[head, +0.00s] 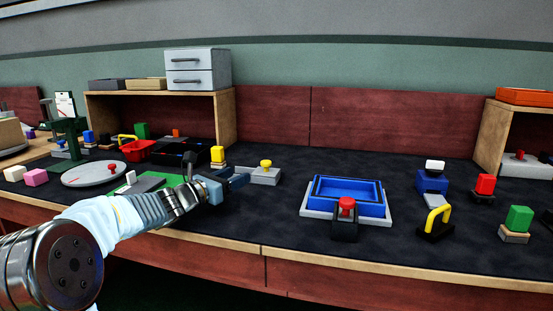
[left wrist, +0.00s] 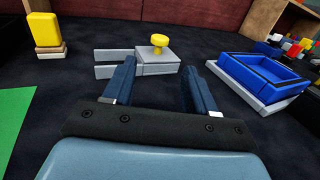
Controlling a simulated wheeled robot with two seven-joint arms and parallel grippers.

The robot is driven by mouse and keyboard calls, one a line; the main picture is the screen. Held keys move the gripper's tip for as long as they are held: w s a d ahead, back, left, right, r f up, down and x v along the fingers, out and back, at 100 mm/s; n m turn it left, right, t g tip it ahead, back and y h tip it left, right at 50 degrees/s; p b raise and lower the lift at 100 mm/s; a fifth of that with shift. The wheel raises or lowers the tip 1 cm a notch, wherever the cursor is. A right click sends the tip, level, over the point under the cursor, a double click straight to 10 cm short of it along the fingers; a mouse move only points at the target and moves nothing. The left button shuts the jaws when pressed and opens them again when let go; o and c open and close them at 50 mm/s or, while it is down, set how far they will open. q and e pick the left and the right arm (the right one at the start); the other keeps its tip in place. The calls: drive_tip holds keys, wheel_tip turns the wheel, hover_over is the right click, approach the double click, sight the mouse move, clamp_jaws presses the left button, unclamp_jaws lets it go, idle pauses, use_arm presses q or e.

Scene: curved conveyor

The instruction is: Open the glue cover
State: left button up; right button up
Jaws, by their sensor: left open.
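A flat grey block with a round yellow knob (head: 265,164) lies on the dark bench; I take it for the glue cover, but no label shows. In the left wrist view the grey block (left wrist: 152,62) has the yellow knob (left wrist: 158,41) on top, and two parallel grey rails (left wrist: 114,63) run left from it. My left gripper (head: 241,181) is open and empty, just left of and in front of the block in the head view. In the left wrist view its two fingers (left wrist: 159,76) point toward the block, apart from the knob. My right gripper is out of view.
A blue tray (head: 318,201) on a light base lies to the right, with a red-knobbed black piece (head: 345,225) before it. A yellow block (head: 217,155) stands behind the gripper. A green mat (left wrist: 12,110) lies at left. Dark bench is clear between block and tray.

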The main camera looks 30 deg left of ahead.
sight(263, 163)
use_arm(q)
drive_tip(key=shift+w+d, duration=0.1)
drive_tip(key=shift+w, duration=0.3)
drive_tip(key=w, duration=0.4)
drive_tip(key=w+d+p, duration=0.1)
drive_tip(key=w, duration=0.3)
drive_tip(key=w+d+p, duration=0.1)
drive_tip(key=w, duration=0.4)
clamp_jaws()
